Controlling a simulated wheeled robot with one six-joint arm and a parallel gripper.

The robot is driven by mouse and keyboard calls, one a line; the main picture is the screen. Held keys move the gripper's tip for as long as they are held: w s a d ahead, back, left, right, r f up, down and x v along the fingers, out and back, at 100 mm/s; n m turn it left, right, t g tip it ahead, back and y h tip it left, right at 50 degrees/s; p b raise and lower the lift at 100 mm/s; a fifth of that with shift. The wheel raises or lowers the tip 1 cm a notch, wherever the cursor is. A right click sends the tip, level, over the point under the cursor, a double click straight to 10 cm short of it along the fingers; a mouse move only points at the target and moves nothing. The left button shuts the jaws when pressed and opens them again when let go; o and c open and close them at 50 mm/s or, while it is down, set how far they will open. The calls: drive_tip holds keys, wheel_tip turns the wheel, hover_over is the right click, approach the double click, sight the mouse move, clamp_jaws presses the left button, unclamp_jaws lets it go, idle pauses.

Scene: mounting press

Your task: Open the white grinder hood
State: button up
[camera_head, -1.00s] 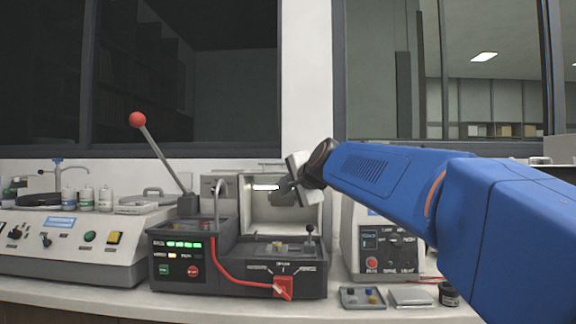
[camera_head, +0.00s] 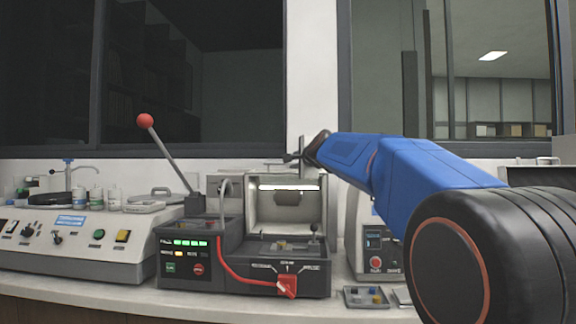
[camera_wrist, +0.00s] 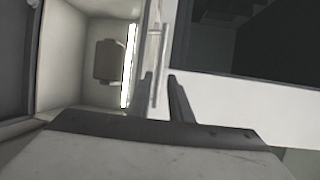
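The grinder (camera_head: 248,284) stands on the bench in the head view, with a pale box-like hood (camera_head: 318,208) at its back. The hood's front looks open or see-through: a lit strip and the pale interior show, and they also show in the wrist view (camera_wrist: 70,50). A thin bar (camera_head: 277,164) lies along the hood's top. My gripper (camera_head: 292,158) is at that top edge. In the wrist view my gripper's two fingers (camera_wrist: 162,78) are apart, with a thin bar (camera_wrist: 157,55) seen between their tips. Contact with the bar cannot be told.
A grey lever with a red knob (camera_head: 145,120) rises left of the hood. A control unit (camera_head: 75,245) with bottles behind it stands at left. A white device (camera_head: 360,215) is at right, partly behind my arm. A small tray (camera_head: 364,290) lies in front of it.

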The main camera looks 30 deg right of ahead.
drive_tip(key=x, duration=0.8)
drive_tip(key=shift+w, duration=0.15)
drive_tip(key=shift+c, duration=0.6)
clamp_jaws()
